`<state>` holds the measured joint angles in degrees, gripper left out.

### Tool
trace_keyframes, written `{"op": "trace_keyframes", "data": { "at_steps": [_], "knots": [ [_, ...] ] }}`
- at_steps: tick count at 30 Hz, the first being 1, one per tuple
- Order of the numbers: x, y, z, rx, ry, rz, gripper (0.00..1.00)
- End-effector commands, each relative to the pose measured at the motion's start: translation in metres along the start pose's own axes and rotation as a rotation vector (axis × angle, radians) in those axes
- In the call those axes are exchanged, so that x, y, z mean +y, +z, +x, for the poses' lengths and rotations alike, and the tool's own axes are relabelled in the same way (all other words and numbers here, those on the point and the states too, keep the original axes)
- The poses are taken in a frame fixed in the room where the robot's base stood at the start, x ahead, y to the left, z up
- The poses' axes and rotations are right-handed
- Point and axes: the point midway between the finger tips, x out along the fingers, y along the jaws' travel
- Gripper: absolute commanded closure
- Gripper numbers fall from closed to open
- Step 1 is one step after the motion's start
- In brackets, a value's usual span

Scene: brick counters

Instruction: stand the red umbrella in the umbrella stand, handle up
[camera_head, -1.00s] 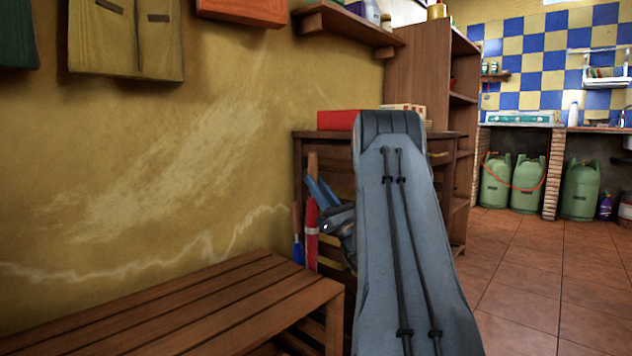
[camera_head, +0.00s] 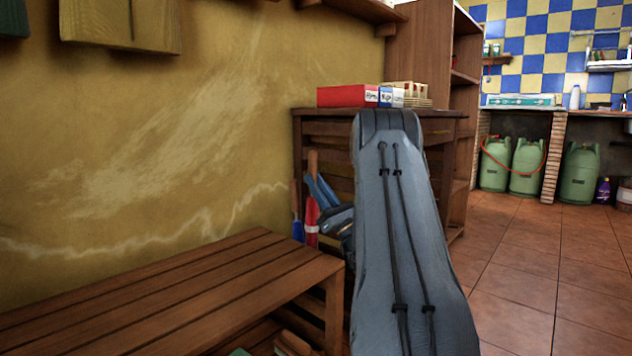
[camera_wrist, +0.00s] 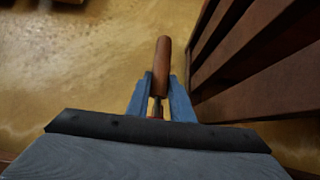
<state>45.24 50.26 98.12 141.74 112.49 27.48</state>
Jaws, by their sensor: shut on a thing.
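The red umbrella (camera_head: 311,217) hangs near upright, its brown wooden handle (camera_head: 312,163) up, in the gap between the bench and the wooden table. My gripper (camera_head: 314,182) is shut on it at the handle. In the wrist view the handle (camera_wrist: 163,62) rises between the blue fingers of my gripper (camera_wrist: 160,84), with a little red behind them. A blue umbrella (camera_head: 298,230) with a wooden handle stands just left of the red one. The bench hides the lower ends of both umbrellas. I cannot make out the umbrella stand.
A slatted wooden bench (camera_head: 190,292) fills the front left. A wooden table (camera_head: 325,127) bears a red box (camera_head: 346,96) and other boxes. The yellow wall (camera_head: 150,170) is behind. The tiled floor (camera_head: 520,270) on the right is clear. My grey arm covers the middle.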

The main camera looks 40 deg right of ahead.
Motion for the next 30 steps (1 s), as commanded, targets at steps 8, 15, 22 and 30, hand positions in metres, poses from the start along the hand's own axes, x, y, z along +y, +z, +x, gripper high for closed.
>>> {"op": "trace_keyframes", "data": {
  "at_steps": [8, 15, 22, 30],
  "knots": [
    [0.0000, -0.0021, -0.0023, -0.001, 0.001, -0.001, 1.00],
    [0.0000, -0.0021, -0.0022, -0.001, 0.001, -0.001, 0.68],
    [0.0001, -0.0024, -0.0024, 0.000, 0.001, -0.001, 0.58],
    [0.0002, -0.0065, -0.0090, 0.001, 0.000, 0.001, 0.58]
  ]
}}
